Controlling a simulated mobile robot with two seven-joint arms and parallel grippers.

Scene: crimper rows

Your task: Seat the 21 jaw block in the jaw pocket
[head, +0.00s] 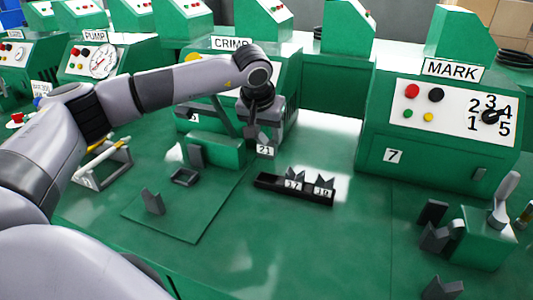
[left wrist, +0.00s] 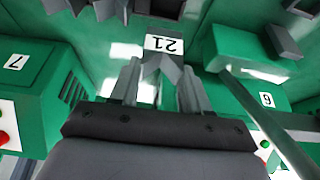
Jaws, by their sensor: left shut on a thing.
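My left gripper (head: 261,133) is shut on the 21 jaw block (head: 265,151), which has a white label. The block hangs in front of the crimp machine (head: 291,80), above the bench, beside the right end of a low green block. In the left wrist view the 21 jaw block (left wrist: 165,44) sits between the fingers (left wrist: 158,85), its label upside down. A small dark square frame (head: 185,177), which looks like the jaw pocket, lies left of the held block and apart from it. It shows partly in the left wrist view (left wrist: 302,9). My right gripper is not in view.
A dark tray (head: 264,182) holds blocks labelled 17 (head: 293,186) and 19 (head: 322,191). The low green block (head: 222,150) with a dark upright plate stands behind the frame. The mark machine (head: 440,135) is at right. Bench in front is largely clear.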

